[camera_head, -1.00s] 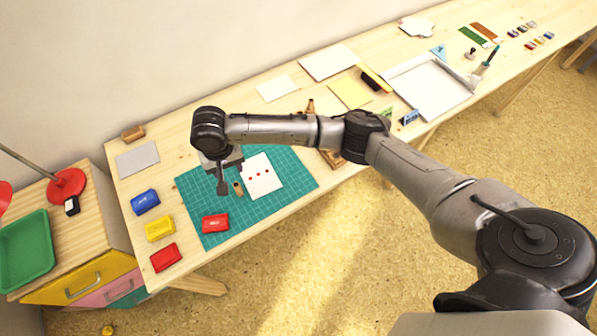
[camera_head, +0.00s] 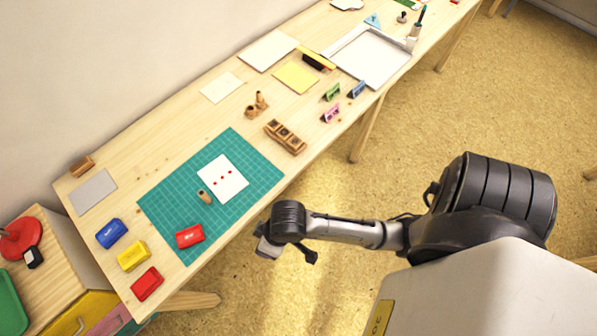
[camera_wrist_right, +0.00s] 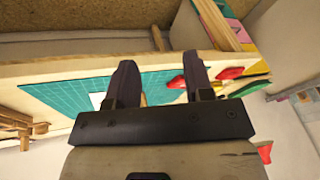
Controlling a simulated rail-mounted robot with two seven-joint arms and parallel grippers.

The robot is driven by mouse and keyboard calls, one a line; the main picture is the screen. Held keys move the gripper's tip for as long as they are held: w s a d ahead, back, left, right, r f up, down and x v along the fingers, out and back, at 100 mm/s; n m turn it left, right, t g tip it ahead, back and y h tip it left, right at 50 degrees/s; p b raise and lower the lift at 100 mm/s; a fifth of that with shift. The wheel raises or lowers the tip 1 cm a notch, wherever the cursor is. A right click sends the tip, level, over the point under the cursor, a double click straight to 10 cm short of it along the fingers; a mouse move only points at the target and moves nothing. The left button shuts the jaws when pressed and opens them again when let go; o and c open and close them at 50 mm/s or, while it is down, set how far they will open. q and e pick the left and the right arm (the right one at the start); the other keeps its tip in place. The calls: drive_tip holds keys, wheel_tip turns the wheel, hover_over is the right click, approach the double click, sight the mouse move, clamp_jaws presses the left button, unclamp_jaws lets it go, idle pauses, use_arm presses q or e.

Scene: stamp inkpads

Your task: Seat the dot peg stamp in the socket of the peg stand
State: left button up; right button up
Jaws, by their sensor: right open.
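A small wooden peg stamp (camera_head: 205,196) is on the green cutting mat (camera_head: 255,168), just left of a white card (camera_head: 222,178) with red dots. I cannot tell whether it stands or lies. A wooden block with a row of dark round sockets (camera_head: 285,137) sits right of the mat. A smaller wooden piece with upright round parts (camera_head: 257,105) stands behind it. I cannot tell for sure which is the peg stand. My right gripper (camera_head: 310,257) is off the table's front edge, apart from the stamp. In the right wrist view its fingers (camera_wrist_right: 158,62) are spread and empty. My left gripper is not in view.
A red inkpad (camera_head: 189,236) lies on the mat's front corner. Blue (camera_head: 111,233), yellow (camera_head: 133,256) and red (camera_head: 147,284) pads line the left end. Small green, blue and pink blocks stand right of the socket block. A white tray (camera_head: 372,58) is farther right.

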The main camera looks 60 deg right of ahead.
drive_tip(key=shift+o, duration=0.5)
drive_tip(key=s+d+h, duration=0.2)
drive_tip(key=s+d, duration=0.6)
drive_tip(key=s, duration=0.1)
drive_tip(key=shift+s+r+h, duration=0.25)
drive_tip(key=shift+r+h, duration=0.05)
